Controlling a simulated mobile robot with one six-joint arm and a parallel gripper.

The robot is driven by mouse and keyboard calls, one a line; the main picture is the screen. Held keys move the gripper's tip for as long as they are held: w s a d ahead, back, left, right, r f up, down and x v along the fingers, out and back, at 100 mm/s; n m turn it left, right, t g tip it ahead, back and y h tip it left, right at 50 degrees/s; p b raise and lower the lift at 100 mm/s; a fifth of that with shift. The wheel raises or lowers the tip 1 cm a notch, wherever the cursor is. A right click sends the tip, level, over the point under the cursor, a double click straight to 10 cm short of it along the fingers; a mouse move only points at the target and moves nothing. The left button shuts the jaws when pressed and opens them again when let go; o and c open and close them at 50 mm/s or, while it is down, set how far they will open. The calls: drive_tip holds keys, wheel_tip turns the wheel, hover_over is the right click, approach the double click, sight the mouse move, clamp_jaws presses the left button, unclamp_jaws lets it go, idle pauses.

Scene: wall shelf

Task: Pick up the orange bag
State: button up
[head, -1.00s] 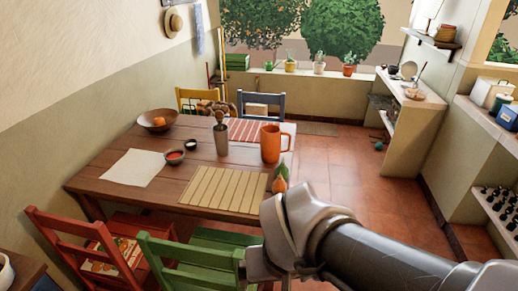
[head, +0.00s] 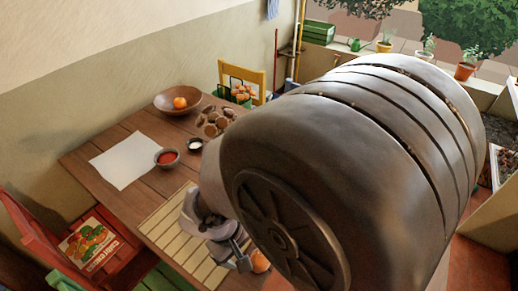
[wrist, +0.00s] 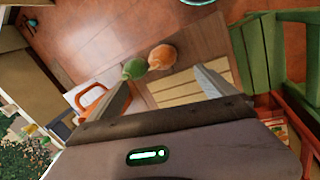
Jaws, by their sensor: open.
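The orange bag appears to be the rounded orange thing (wrist: 162,57) with a green end (wrist: 134,69) at the table's edge in the wrist view. A small orange part of it (head: 261,262) shows beside my gripper in the head view; the rest is hidden by my arm. My gripper (wrist: 163,80) is open, with one finger on each side of the picture and the orange thing beyond and between them. Nothing is between the fingers. In the head view my gripper (head: 240,262) is low over the front of the table, by the striped mat.
The wooden table (head: 135,205) holds a striped mat (head: 165,225), white paper (head: 125,160), a red-filled bowl (head: 166,158) and a fruit bowl (head: 165,101). A green chair (wrist: 258,55) stands close right.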

sight(256, 255)
drive_tip(key=b+x, duration=0.2)
drive_tip(key=x, duration=0.3)
drive_tip(key=b+x, duration=0.2)
drive_tip(key=x, duration=0.3)
drive_tip(key=shift+s+a, duration=0.15)
drive_tip(key=shift+a, duration=0.1)
drive_tip(key=b+x, duration=0.2)
drive_tip(key=x, duration=0.1)
drive_tip(key=b+x, duration=0.1)
drive_tip(key=x, duration=0.1)
drive_tip(key=shift+w+a+f, duration=0.2)
drive_tip(key=shift+w+a, duration=0.05)
drive_tip(key=shift+w, duration=0.15)
drive_tip(key=shift+r, duration=0.2)
drive_tip(key=c, duration=1.8)
